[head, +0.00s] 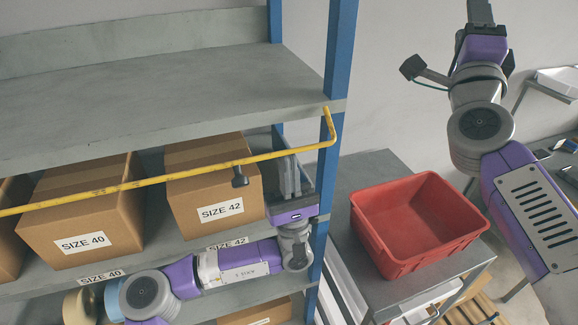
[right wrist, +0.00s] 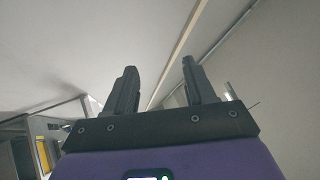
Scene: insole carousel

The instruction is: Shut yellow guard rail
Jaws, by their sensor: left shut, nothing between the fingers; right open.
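The yellow guard rail (head: 120,187) runs across the front of the box shelf in the head view. It slopes from the left edge up to a bent end at the blue right post. My left gripper (head: 285,165) is shut and empty, pointing up between the SIZE 42 box and that post. The rail crosses its fingers in the picture; I cannot tell whether they touch. My right gripper (head: 480,10) is raised at the upper right, its tips cut off by the frame. The right wrist view shows its fingers (right wrist: 160,88) open with nothing between them.
Cardboard boxes labelled SIZE 40 (head: 80,225) and SIZE 42 (head: 205,190) stand on the shelf behind the rail. The blue post (head: 340,50) is close to my left gripper. A red bin (head: 415,220) sits on a grey table to the right.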

